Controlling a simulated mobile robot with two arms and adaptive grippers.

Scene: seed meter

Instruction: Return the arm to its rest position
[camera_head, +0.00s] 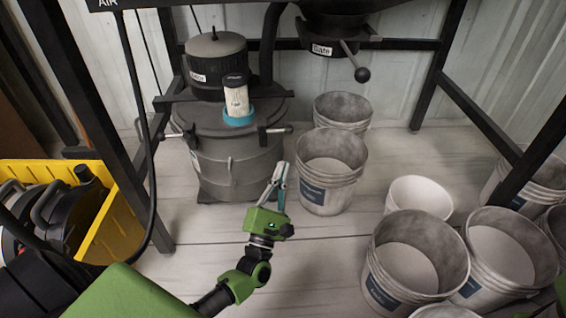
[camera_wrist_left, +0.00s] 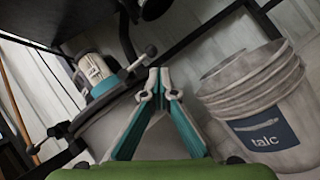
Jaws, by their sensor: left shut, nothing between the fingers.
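My left arm comes in from the lower left of the head view. Its green gripper (camera_head: 277,180) points up and away, with its fingers together and nothing between them. It is in free air in front of the grey drum vacuum (camera_head: 235,165) and just left of a grey bucket (camera_head: 330,170). In the left wrist view the gripper's teal and grey fingertips (camera_wrist_left: 159,80) meet, with the bucket labelled "talc" (camera_wrist_left: 265,125) to their right.
A black metal frame (camera_head: 436,70) stands around the area, with a gate valve and ball handle (camera_head: 362,74) above. Several buckets (camera_head: 415,262) crowd the right side. A yellow bin (camera_head: 112,232) holding black equipment is at left. Bare floor (camera_head: 320,255) lies between.

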